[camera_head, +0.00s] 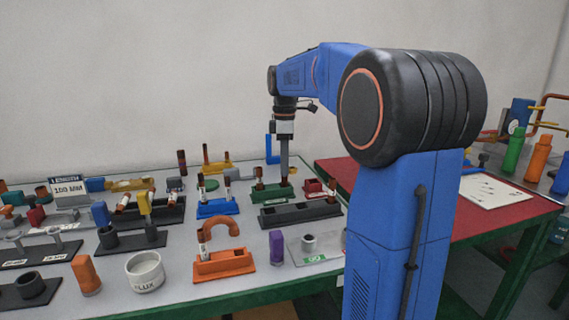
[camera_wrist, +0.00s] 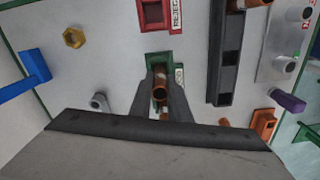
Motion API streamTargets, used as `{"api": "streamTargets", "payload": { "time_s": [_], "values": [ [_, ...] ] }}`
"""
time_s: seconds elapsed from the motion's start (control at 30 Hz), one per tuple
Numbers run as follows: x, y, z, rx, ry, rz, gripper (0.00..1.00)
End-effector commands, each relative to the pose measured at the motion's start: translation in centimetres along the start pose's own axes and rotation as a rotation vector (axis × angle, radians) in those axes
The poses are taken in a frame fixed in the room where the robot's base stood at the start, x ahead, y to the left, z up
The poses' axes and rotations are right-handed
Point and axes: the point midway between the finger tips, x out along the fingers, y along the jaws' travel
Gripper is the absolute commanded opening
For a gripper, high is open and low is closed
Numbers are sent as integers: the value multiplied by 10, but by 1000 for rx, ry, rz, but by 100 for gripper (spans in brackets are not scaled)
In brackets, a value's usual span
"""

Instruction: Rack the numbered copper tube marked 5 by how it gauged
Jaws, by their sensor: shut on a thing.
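My gripper (camera_head: 284,174) points straight down over the right end of the green rack (camera_head: 272,195). In the wrist view my gripper (camera_wrist: 162,98) is shut on a copper tube (camera_wrist: 160,86), whose open end faces the camera. I cannot read a number on it. The green rack (camera_wrist: 160,57) lies under the fingers, with a partly hidden white label (camera_wrist: 179,77). I cannot tell whether the tube is seated in the rack. Another tube (camera_head: 258,176) stands at the rack's left end. The red rack, labelled REJECT (camera_wrist: 153,14), is beside it and also shows in the head view (camera_head: 318,191).
A long black rack (camera_head: 300,215) lies in front of the green one. A blue rack (camera_head: 217,209) with tubes stands left, and an orange rack (camera_head: 224,266) nearer. A purple block (camera_head: 276,247) stands at the front. A blue hook-shaped piece (camera_head: 269,150) is behind my gripper.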

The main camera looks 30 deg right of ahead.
Motion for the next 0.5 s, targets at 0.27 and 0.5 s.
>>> {"api": "streamTargets", "payload": {
  "time_s": [0.27,0.5],
  "values": [
    [7,0,0,0,0,0,0],
    [13,0,0,0,0,0,0]
  ]
}}
